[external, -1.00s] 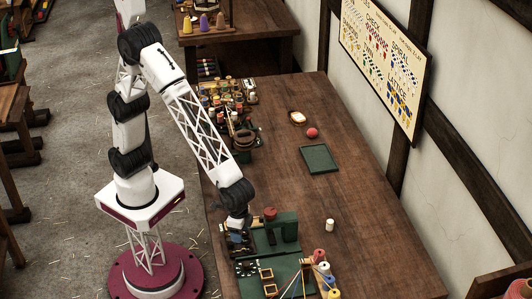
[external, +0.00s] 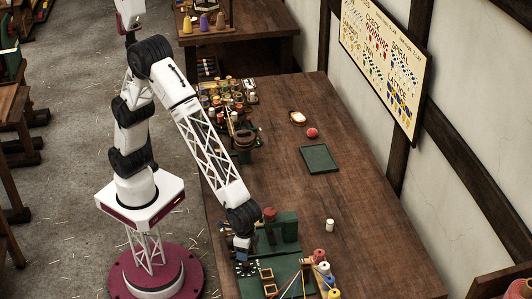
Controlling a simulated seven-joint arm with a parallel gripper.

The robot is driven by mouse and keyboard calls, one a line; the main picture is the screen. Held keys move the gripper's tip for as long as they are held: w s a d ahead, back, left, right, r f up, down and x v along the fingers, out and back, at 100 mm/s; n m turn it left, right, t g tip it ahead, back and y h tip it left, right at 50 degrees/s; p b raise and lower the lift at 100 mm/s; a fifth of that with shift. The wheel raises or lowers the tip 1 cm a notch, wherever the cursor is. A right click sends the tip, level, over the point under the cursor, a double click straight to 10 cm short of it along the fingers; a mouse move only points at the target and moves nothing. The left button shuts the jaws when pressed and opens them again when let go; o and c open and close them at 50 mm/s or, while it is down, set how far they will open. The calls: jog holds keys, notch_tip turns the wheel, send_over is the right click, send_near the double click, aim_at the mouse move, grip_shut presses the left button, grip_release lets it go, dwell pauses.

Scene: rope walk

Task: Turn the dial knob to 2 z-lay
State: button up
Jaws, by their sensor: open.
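My gripper (external: 242,252) is at the near end of the table, low beside the green machine (external: 284,228) with a red knob-like top (external: 270,213). It points down over the machine's left part. The fingers are small and dark here. I see nothing held between them. The dial knob cannot be made out with certainty; my gripper and wrist may hide it. No dial markings are readable from this view.
A green board (external: 250,284) with wooden frames and several thread spools (external: 322,268) lies in front. A white cylinder (external: 330,225) stands to the right. A green tray (external: 319,159), a red ball (external: 312,132) and cluttered racks (external: 232,110) are farther back. The middle right of the table (external: 370,230) is clear.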

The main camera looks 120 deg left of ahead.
aim_at(246, 264)
jog(key=shift+f, duration=3.65)
jog(key=c, duration=0.9)
